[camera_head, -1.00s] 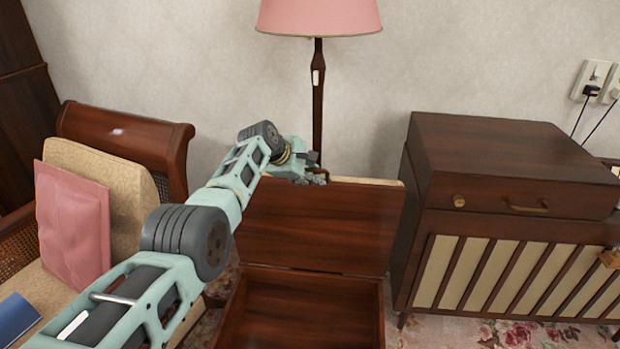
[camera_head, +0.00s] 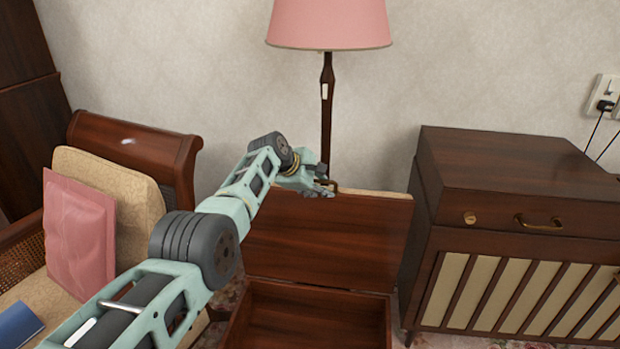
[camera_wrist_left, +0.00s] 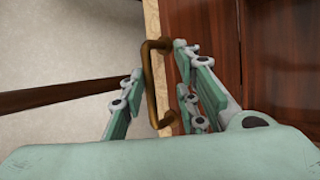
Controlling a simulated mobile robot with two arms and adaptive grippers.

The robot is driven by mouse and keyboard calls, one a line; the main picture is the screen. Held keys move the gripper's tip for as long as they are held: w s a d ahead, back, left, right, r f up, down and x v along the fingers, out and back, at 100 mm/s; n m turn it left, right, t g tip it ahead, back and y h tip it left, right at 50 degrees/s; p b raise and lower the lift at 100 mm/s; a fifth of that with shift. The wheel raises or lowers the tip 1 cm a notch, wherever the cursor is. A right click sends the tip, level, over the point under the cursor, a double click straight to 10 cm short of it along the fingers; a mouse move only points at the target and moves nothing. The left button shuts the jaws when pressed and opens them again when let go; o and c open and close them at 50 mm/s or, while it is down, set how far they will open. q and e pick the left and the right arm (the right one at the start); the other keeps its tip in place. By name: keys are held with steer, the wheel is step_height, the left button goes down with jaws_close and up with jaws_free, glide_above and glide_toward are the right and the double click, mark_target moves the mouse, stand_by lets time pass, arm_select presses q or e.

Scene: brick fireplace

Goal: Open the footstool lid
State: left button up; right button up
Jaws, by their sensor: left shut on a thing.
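The footstool's wooden lid (camera_head: 330,242) stands raised, close to upright, behind the open wooden box (camera_head: 308,318), whose inside looks empty where it shows. A strip of the lid's cream padding shows along its top edge. My left gripper (camera_head: 322,186) is at the lid's top edge. In the left wrist view my left gripper (camera_wrist_left: 158,98) has its fingers on both sides of the brass handle (camera_wrist_left: 150,85), which is on the lid's edge, and it is shut on that handle. My right gripper is not in view.
A chair (camera_head: 135,150) with a pink cushion (camera_head: 78,235) and a blue book (camera_head: 18,325) stands at left. A floor lamp (camera_head: 327,110) is behind the lid. A wooden cabinet (camera_head: 510,165) stands close at right. Patterned carpet shows in front.

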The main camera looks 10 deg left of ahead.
arm_select(q)
steer(key=shift+s+f, duration=0.15)
steer(key=shift+f, duration=0.25)
steer(key=v, duration=1.2)
steer(key=shift+r, duration=0.4)
